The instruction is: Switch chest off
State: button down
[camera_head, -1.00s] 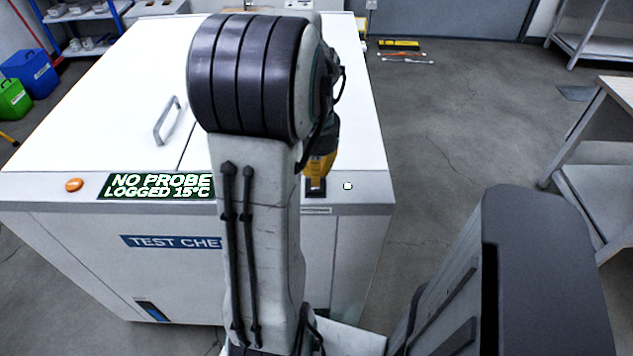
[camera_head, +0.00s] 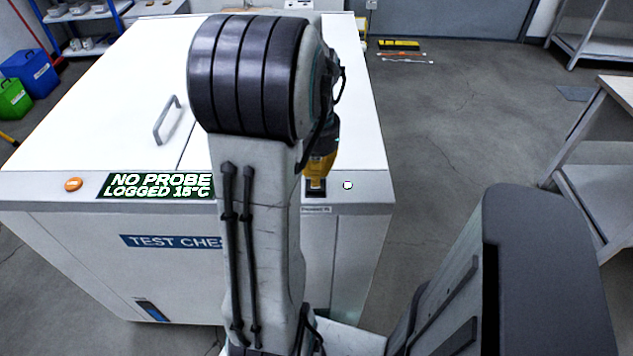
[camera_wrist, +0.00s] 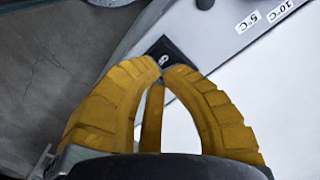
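The white test chest (camera_head: 100,88) stands in front of me, with a display (camera_head: 155,186) reading "NO PROBE LOGGED 15°C" on its front ledge. A black rocker switch (camera_head: 315,193) sits on the ledge at right, and a small pale greenish light (camera_head: 347,185) is beside it. My yellow-fingered gripper (camera_head: 318,180) points down just over the switch, partly behind my arm. In the wrist view my gripper (camera_wrist: 163,70) has its fingertips together, with nothing visible between them, at the near edge of the switch (camera_wrist: 164,54). I cannot tell whether they touch it.
An orange button (camera_head: 74,184) is at the ledge's left end. A handle (camera_head: 167,120) rises from the lid. A table (camera_head: 600,150) stands at right, with open floor (camera_head: 450,130) between.

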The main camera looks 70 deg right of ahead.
aim_at(316, 188)
jog(key=shift+f+b, duration=1.3)
jog(key=shift+f, duration=0.35)
dwell(0.8)
jog(key=shift+r, duration=0.15)
jog(key=shift+r+p, duration=3.15)
jog(key=shift+r, duration=0.3)
jog(key=shift+n, duration=0.3)
